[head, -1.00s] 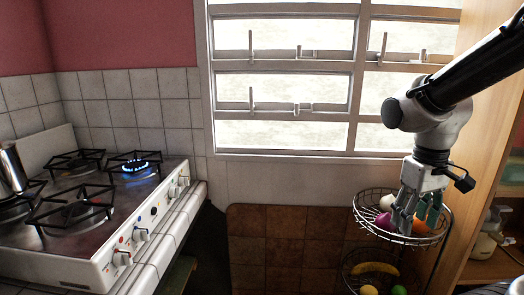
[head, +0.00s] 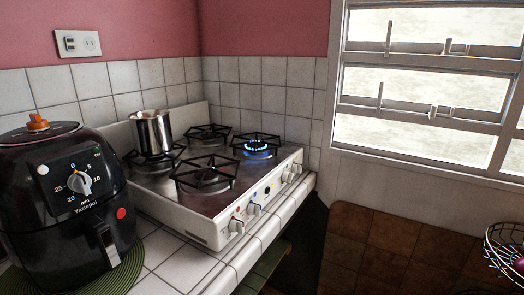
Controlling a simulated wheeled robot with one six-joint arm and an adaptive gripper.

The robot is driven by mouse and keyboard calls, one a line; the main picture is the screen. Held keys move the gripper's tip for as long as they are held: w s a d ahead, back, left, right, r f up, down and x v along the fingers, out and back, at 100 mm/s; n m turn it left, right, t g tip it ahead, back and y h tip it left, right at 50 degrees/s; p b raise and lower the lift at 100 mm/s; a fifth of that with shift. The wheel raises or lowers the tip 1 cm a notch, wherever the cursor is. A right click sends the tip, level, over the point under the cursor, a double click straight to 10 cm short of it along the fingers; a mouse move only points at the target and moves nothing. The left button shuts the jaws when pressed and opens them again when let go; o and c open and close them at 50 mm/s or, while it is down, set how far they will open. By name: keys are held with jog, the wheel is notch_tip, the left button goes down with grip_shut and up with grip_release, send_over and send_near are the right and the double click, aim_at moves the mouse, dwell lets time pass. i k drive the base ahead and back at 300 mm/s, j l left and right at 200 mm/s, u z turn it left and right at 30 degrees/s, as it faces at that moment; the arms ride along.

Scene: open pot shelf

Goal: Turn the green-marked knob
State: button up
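The white stove (head: 212,232) stands on the tiled counter in the middle of the head view. Its front panel carries several white knobs. Two are at the near end, a nearest knob (head: 237,226) and one just behind it (head: 254,210). Others sit near the far end, such as a far knob (head: 288,177). Small coloured marks show on the panel by the knobs, but they are too small to tell which is green. A back burner (head: 257,147) has a blue flame. My gripper is out of view.
A black air fryer (head: 50,232) with a dial stands on a green mat at the left. A metal pot (head: 151,133) sits on a left burner. A wire basket (head: 494,245) is at the right edge. The space before the stove's knobs looks clear.

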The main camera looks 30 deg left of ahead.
aim_at(287, 177)
jog(key=u, duration=1.6)
